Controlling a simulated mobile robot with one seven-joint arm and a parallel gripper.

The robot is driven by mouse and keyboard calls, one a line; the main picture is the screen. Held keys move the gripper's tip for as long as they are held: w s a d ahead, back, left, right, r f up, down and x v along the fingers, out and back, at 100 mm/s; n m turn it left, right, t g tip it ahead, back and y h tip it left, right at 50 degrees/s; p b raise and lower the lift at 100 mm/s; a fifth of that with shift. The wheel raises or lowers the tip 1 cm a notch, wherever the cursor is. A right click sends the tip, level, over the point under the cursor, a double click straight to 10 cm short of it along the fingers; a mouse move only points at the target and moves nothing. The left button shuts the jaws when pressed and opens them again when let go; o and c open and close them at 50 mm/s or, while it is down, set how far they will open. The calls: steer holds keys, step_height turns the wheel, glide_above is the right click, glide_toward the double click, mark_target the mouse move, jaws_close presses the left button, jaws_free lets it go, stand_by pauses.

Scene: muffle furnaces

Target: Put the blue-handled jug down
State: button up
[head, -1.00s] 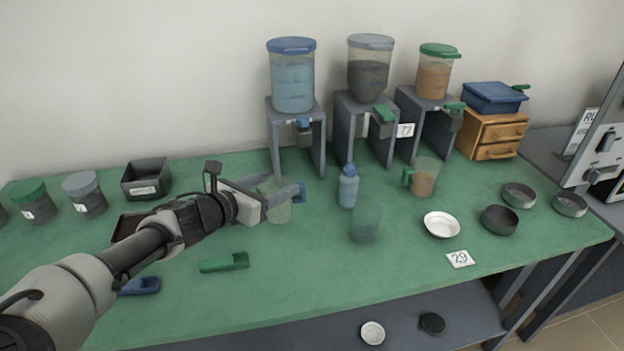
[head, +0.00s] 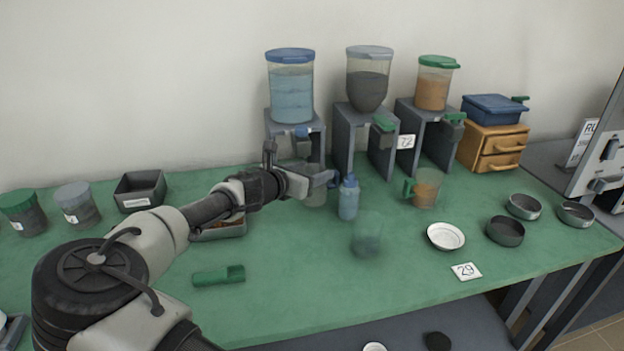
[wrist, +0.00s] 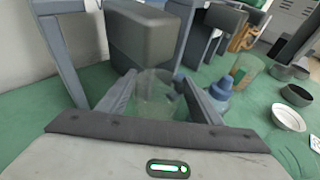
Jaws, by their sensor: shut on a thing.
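The blue-handled jug (head: 316,198) is a clear, see-through cup, mostly hidden behind my gripper (head: 322,180) in the head view. My gripper is shut on it, in front of the stand of the blue-lidded dispenser (head: 292,90). In the wrist view the clear jug (wrist: 155,92) stands between the two fingers of my gripper (wrist: 160,98). Its blue handle is hardly visible there. I cannot tell whether its base touches the green table (head: 290,290).
A blue bottle (head: 348,200) stands close to the right of my gripper. A clear beaker (head: 367,235), a green-handled jug (head: 424,188) with orange contents and a white dish (head: 445,236) stand farther right. A green scoop (head: 218,275) lies front left. The front middle of the table is clear.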

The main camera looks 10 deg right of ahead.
steer(key=shift+f, duration=0.65)
steer(key=shift+f, duration=0.15)
steer(key=o, duration=1.5)
steer(key=shift+c, duration=0.2)
steer(key=shift+s+a+r, duration=0.2)
steer(key=shift+a+r, duration=0.1)
steer(key=p+v, duration=0.3)
steer(key=v, duration=0.8)
